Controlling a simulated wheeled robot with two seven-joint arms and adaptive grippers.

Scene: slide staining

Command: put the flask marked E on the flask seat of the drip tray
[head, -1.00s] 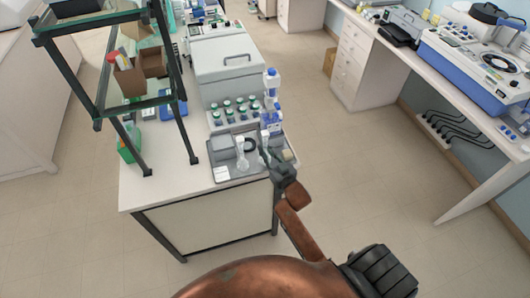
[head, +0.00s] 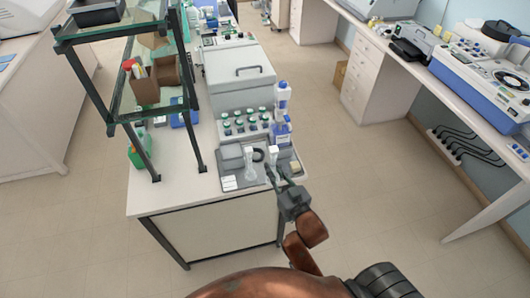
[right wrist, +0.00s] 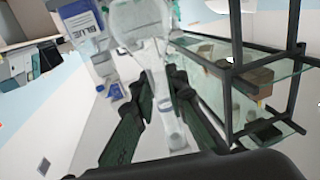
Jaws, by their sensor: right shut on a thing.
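My right gripper (head: 273,174) is at the right part of the grey drip tray (head: 258,184), shut on a clear flask (right wrist: 142,25). In the right wrist view, the flask's pale neck lies between the two dark fingers (right wrist: 160,112) and its wide body is beyond them. In the head view the held flask is small and partly hidden by the gripper. Another clear flask (head: 250,162) stands on the tray to the left of the gripper. No letter E can be read on either flask. The flask seat cannot be made out clearly. My left gripper is out of view.
A blue-labelled bottle (head: 282,130) stands behind the tray, and it also shows in the right wrist view (right wrist: 78,20). Several green-capped bottles (head: 240,124) stand in a rack behind. A glass-shelved frame (head: 190,110) rises at the left. Free floor lies right of the bench.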

